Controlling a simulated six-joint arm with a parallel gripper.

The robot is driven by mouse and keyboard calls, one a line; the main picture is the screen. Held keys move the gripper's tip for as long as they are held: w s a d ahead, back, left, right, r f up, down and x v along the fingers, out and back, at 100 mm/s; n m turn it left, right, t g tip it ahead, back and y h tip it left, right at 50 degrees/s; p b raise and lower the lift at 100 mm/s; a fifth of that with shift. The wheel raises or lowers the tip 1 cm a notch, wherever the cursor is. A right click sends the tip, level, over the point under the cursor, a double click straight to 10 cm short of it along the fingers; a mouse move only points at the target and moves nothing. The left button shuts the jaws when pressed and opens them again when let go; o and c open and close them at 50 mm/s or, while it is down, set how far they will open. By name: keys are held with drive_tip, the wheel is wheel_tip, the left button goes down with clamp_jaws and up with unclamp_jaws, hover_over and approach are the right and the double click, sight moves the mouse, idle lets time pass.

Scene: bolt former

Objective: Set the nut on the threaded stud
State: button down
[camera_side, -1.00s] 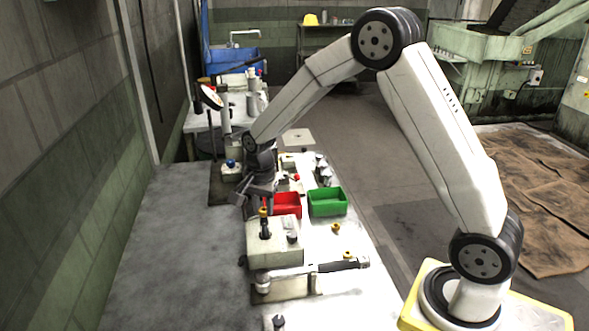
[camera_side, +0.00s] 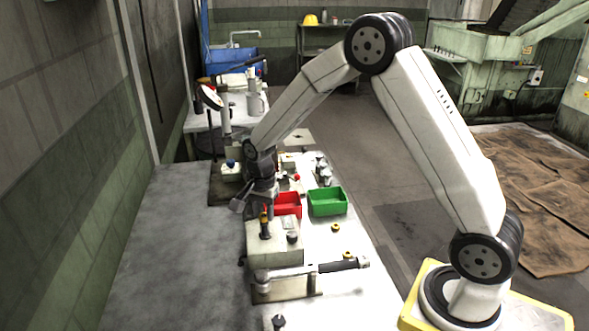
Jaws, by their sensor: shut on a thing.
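A dark threaded stud (camera_side: 265,230) stands upright on a pale block (camera_side: 274,247) on the bench. My gripper (camera_side: 262,207) is directly above the stud, pointing down. It is shut on a small brass-coloured nut (camera_side: 264,215), which is at or just above the stud's top. The fingers partly hide the nut, and I cannot tell whether it touches the stud or sits around it. Two other brass-coloured nuts lie on the white bench top, one (camera_side: 336,227) right of the block and one (camera_side: 347,256) nearer the camera.
A red bin (camera_side: 289,200) stands just behind the block, and a green bin (camera_side: 328,203) is to its right. A short dark post (camera_side: 292,237) stands beside the stud. The grey surface at left is clear.

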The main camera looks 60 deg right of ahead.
drive_tip(key=shift+f, duration=0.1)
idle(0.3)
drive_tip(key=shift+c, duration=1.7)
unclamp_jaws()
drive_tip(key=shift+r, duration=3.9)
drive_tip(key=shift+s+a+n, duration=0.2)
drive_tip(key=shift+s+n, duration=0.3)
drive_tip(key=shift+s, duration=0.05)
drive_tip(key=s+a+f+n+t, duration=0.1)
drive_tip(key=s+n, duration=0.6)
drive_tip(key=s, duration=0.1)
drive_tip(key=s+a+f+n+t, duration=0.1)
drive_tip(key=s+a+f+n, duration=0.1)
drive_tip(key=s+n, duration=0.5)
drive_tip(key=shift+s+a+t, duration=0.25)
drive_tip(key=shift+s+t, duration=0.05)
drive_tip(key=shift+s, duration=0.2)
